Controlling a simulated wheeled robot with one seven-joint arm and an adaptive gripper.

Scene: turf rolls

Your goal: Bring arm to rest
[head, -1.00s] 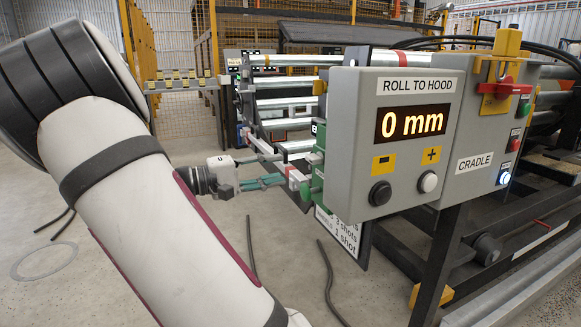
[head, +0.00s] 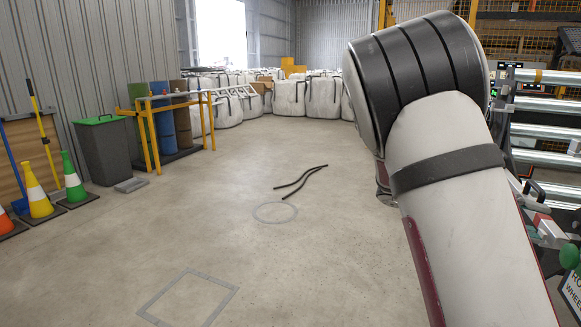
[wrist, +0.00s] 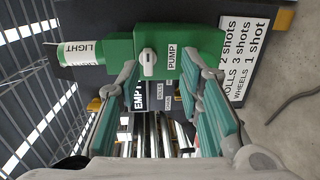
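My arm (head: 460,190) fills the right side of the head view, bent at a large dark-ringed joint. In that view my gripper is hidden behind the arm. In the wrist view my gripper (wrist: 160,68) is open, with its two teal-padded fingers apart and nothing visible held between them. A green unit (wrist: 195,47) labelled PUMP, with a pale lever, lies just beyond the fingertips. I cannot tell whether the fingers touch it.
Rollers (head: 552,106) of the machine stand close at the right. Open floor (head: 340,250) lies left of the arm, with dark hoses (head: 300,178) on it. Cones (head: 72,178), a grey bin (head: 105,150), a yellow rack (head: 150,140) and white bags (head: 290,98) stand farther off.

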